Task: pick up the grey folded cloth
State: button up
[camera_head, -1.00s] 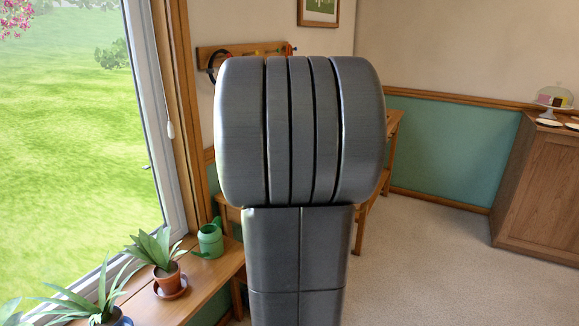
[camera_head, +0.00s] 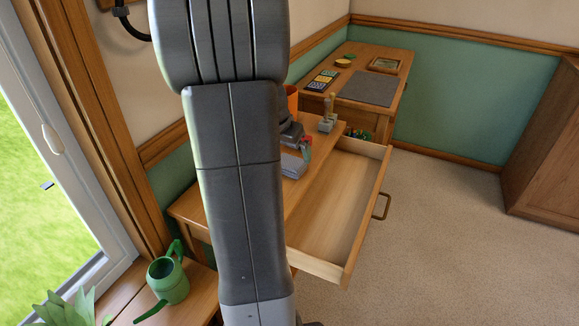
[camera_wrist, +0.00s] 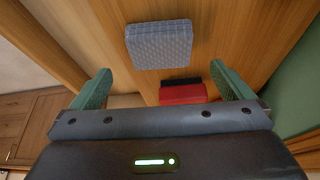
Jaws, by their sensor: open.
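The grey folded cloth (camera_wrist: 158,44) lies flat on the wooden table top, a squarish pad with a fine pattern. In the head view what looks like the same cloth (camera_head: 294,166) shows as a light grey block just right of my arm, partly hidden by it. My gripper (camera_wrist: 160,74) is open, its two green fingers spread wide with nothing between them. In the wrist view the cloth shows beyond the fingertips, roughly centred between them, and looks apart from both. The exact height of my gripper over it cannot be told.
A red and black object (camera_wrist: 183,92) lies beside the cloth. The table's open drawer (camera_head: 335,212) juts out to the right and looks empty. A small caddy (camera_head: 326,123) stands farther back. A second table (camera_head: 376,60) holds a grey mat. A green watering can (camera_head: 167,279) stands at the lower left.

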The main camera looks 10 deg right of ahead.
aim_at(290, 161)
jog(key=x, duration=0.2)
jog(key=b+x, duration=0.1)
jog(key=x, duration=0.2)
jog(key=shift+s+a+f, duration=0.1)
jog(key=shift+a+f, duration=0.1)
jog(key=shift+f, duration=0.05)
jog(key=shift+r, duration=0.1)
jog(key=c, duration=1)
